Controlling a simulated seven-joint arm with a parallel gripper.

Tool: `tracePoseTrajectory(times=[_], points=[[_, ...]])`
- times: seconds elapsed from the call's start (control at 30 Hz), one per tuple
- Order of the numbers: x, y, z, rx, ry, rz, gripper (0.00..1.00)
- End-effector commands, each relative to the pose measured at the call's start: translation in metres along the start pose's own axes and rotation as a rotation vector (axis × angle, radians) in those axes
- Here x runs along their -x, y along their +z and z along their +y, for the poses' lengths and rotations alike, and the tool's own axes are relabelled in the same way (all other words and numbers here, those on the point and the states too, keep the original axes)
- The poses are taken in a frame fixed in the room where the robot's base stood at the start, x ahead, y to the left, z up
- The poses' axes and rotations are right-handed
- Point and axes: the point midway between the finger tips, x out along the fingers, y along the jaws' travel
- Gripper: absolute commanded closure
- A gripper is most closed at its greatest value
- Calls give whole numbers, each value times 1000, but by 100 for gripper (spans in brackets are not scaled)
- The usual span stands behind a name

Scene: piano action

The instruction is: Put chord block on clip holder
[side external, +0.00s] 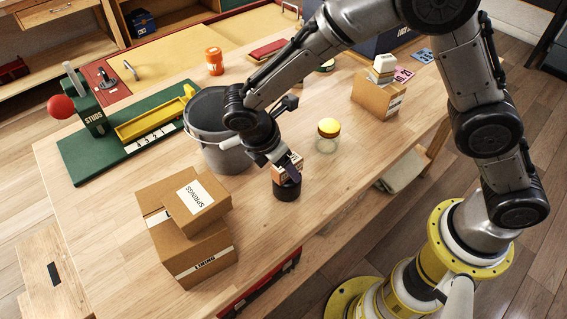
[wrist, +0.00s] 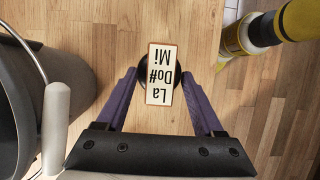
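The chord block (wrist: 162,75) is a small wooden block with a white face reading "La Do# Mi" in the wrist view. It shows partly behind a finger in the side view (side external: 285,160). It appears to sit on top of a round black holder (side external: 286,190), whose dark rim (wrist: 146,74) shows around the block from above. I cannot tell whether this is the clip holder. My gripper (wrist: 160,76) has its purple fingers on both sides of the block, with gaps between. It is open and holds nothing.
A grey bucket (side external: 222,163) stands close left of my gripper. A yellow-lidded jar (side external: 328,136) stands to the right. Bare tabletop lies in front.

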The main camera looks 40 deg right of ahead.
Motion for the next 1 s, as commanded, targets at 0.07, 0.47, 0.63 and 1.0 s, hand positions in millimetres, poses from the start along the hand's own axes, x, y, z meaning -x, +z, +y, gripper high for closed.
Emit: tracePoseTrajectory(times=[0.07,0.47,0.63,1.0], points=[[0,0,0,0,0,0,31],[38,0,1,-1,5,3,31],[74,0,1,0,4,3,31],[121,1,0,1,0,0,31]])
